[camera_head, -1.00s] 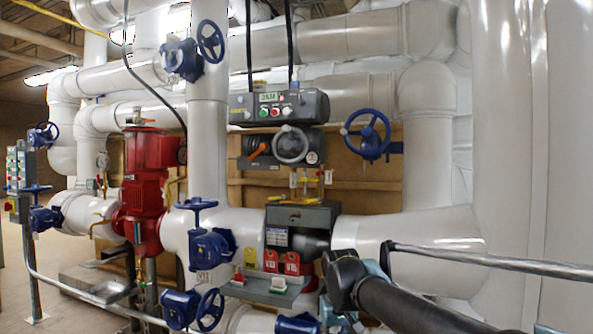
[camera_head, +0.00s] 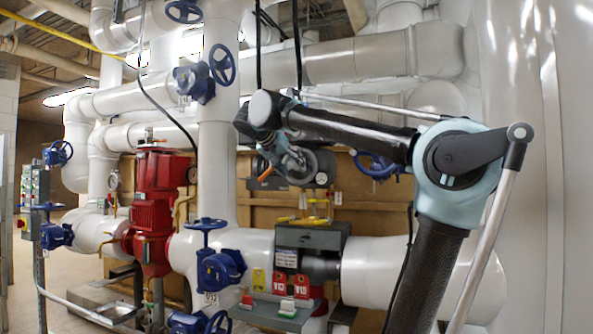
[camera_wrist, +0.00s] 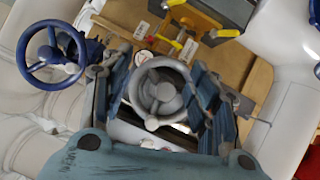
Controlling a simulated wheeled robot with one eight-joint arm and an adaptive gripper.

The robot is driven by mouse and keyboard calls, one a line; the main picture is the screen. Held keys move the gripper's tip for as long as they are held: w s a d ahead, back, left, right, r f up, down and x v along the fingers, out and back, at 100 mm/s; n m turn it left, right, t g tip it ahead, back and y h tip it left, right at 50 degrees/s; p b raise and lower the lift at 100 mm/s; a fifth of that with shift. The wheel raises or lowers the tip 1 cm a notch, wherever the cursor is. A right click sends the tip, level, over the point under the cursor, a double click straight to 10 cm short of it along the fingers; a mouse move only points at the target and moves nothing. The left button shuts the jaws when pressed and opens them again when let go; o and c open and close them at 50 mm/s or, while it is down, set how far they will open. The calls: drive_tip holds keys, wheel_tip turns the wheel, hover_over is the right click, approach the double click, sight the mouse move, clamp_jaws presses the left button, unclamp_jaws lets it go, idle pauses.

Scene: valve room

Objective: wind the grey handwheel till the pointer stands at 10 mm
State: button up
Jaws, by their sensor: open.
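The grey handwheel (camera_wrist: 142,97) is a spoked ring, seen nearly face on in the wrist view. In the head view the handwheel (camera_head: 301,164) is partly covered by my gripper (camera_head: 284,152). In the wrist view my gripper (camera_wrist: 161,85) is open, with one blue-grey finger on each side of the wheel. I cannot tell whether the fingers touch the rim. An orange lever (camera_head: 262,166) shows left of the wheel. The pointer and its mm scale cannot be made out in either view.
A blue handwheel (camera_head: 377,166) stands close right of the grey one; it also shows in the wrist view (camera_wrist: 50,56). Yellow-handled valves (camera_head: 313,209) and a grey box (camera_head: 318,237) lie below. A red pump (camera_head: 153,210) and white pipes fill the left.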

drive_tip(key=w+a+r+t, duration=0.2)
drive_tip(key=a+r, duration=0.3)
drive_tip(key=r, duration=0.2)
drive_tip(key=x, duration=1.7)
drive_tip(key=shift+s+d+f, duration=0.15)
drive_tip(key=shift+d+f, duration=0.05)
drive_tip(key=shift+c, duration=0.3)
clamp_jaws()
